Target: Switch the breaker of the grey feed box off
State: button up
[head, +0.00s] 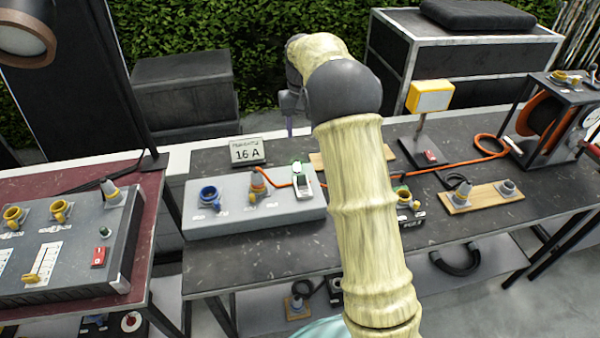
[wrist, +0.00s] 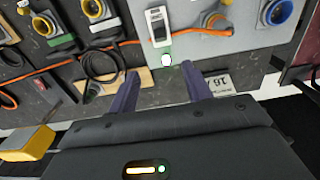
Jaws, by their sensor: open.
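The grey feed box (head: 235,218) stands on the dark table, left of my arm in the head view. It has a blue socket (head: 209,196), an orange-and-grey plug (head: 258,186) and a white breaker (head: 303,184) with a green light at its far end. The wrist view shows the breaker (wrist: 157,24) and the lit green lamp (wrist: 167,61) on the box. I cannot tell the lever's position clearly. My gripper (wrist: 161,79) is open and empty, its purple fingers apart. The lamp appears between and beyond the fingertips; the breaker lies farther off, untouched.
An orange cable (head: 447,167) runs across the table to a reel (head: 545,117). A 16 A sign (head: 247,150) stands behind the box. A yellow-headed lamp (head: 430,97) stands right of my arm. Another grey panel (head: 70,255) with a red switch is on the left table.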

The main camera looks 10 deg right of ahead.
aim_at(301, 175)
notch_tip(301, 175, down, 18)
jog(key=shift+r+p, duration=0.25)
jog(key=shift+p, duration=0.9)
jog(key=c, duration=1)
